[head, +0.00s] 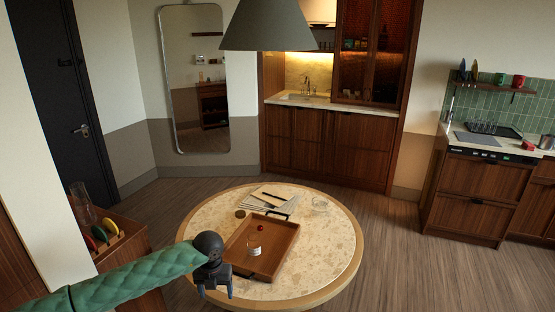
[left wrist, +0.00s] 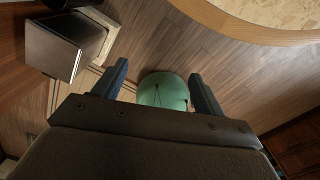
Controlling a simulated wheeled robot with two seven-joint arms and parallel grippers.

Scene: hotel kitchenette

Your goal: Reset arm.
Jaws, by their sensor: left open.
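My left arm, in a green quilted sleeve, comes in from the left in the head view. My left gripper (head: 214,284) is at the left edge of the round table (head: 335,270), its fingers pointing down. In the left wrist view its two dark fingers (left wrist: 157,92) stand apart with nothing held between them. Beyond them a green rounded thing (left wrist: 163,91) shows low over the wooden floor. My right gripper is in neither view.
A wooden tray (head: 284,243) with a small cup (head: 254,247) and a small red thing (head: 288,227) lies on the table, close to my left gripper. Papers (head: 268,199) and a glass dish (head: 320,205) are behind it. A wooden cabinet (head: 128,247) stands left. The floor on the right is clear.

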